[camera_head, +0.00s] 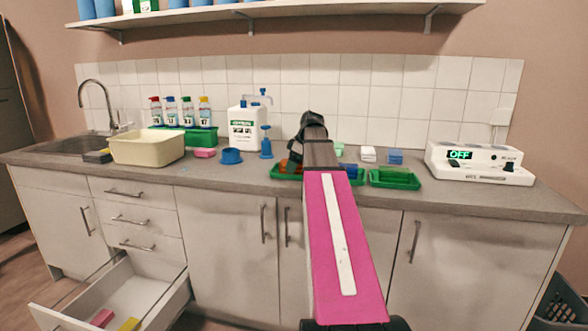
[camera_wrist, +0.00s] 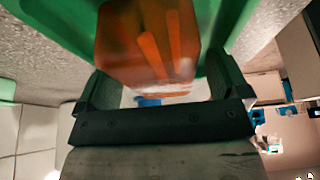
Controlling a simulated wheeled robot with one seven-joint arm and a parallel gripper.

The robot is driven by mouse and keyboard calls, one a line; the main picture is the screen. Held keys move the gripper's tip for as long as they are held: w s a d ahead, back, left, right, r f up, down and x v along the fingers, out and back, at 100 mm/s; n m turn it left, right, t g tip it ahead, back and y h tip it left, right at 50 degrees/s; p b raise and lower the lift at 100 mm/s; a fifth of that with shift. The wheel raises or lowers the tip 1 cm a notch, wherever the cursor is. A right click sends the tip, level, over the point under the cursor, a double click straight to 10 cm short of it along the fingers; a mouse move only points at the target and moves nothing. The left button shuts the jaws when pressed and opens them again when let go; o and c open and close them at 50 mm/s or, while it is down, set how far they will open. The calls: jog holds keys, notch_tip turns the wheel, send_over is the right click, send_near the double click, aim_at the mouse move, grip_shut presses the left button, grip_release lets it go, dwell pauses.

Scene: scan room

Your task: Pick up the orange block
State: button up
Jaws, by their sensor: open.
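The orange block (camera_wrist: 150,42) fills the top middle of the wrist view, close to the camera and partly blurred. A bit of it shows in the head view (camera_head: 290,167), just left of my arm. It is in a green tray (camera_head: 283,174) on the counter. My gripper (camera_wrist: 158,66) is open, with a dark finger on each side of the block's near end. I cannot tell whether either finger touches it. In the head view my arm hides most of the gripper and the middle of the tray.
A second green tray (camera_head: 396,181) stands right of my arm, with a white device (camera_head: 478,163) beyond it. Blue items, a white jug (camera_head: 243,128) and a cream basin (camera_head: 148,148) are to the left. A lower drawer (camera_head: 125,290) is open. A shelf (camera_head: 280,9) hangs above.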

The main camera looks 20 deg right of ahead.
jog(key=shift+c, duration=0.3)
jog(key=c, duration=1.1)
jog(key=shift+c, duration=0.2)
jog(key=shift+r, duration=0.85)
notch_tip(320, 180, up, 3)
jog(key=shift+w, duration=0.1)
jog(key=s+a+r, duration=0.5)
jog(key=a+r, duration=0.1)
jog(key=a, duration=0.4)
jog(key=shift+s+a+r, duration=0.25)
jog(key=shift+r, duration=0.15)
